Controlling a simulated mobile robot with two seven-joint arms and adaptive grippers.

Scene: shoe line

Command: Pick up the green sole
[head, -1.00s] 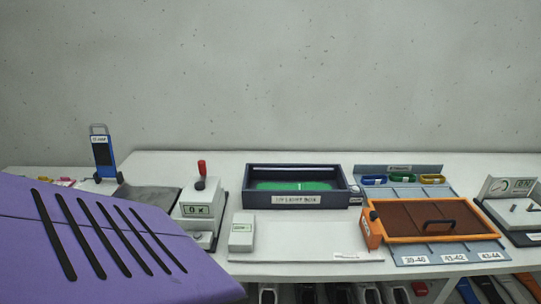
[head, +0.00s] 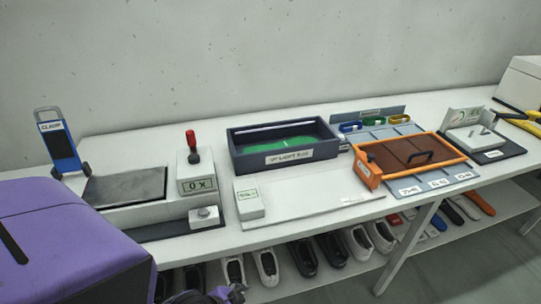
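A bright green surface (head: 285,137) shows inside the dark blue light box (head: 290,155) at the middle of the table. I cannot tell whether it is a sole or the box's lit floor. On the shelf below the table, at the right, lie slim sole-like pieces: a red one (head: 395,219), a blue one (head: 438,222), dark ones and an orange one (head: 480,202). I make out no green one among them. Neither gripper can be made out in the head view. A small purple and dark part shows at the bottom edge and I cannot tell what it is.
A large purple body (head: 75,250) blocks the lower left. On the table stand a blue clamp (head: 60,145), a device with a red handle (head: 195,172) and an orange-framed tray (head: 415,157). Several shoes (head: 265,265) stand on the lower shelf. A white sheet (head: 320,203) lies clear at the front.

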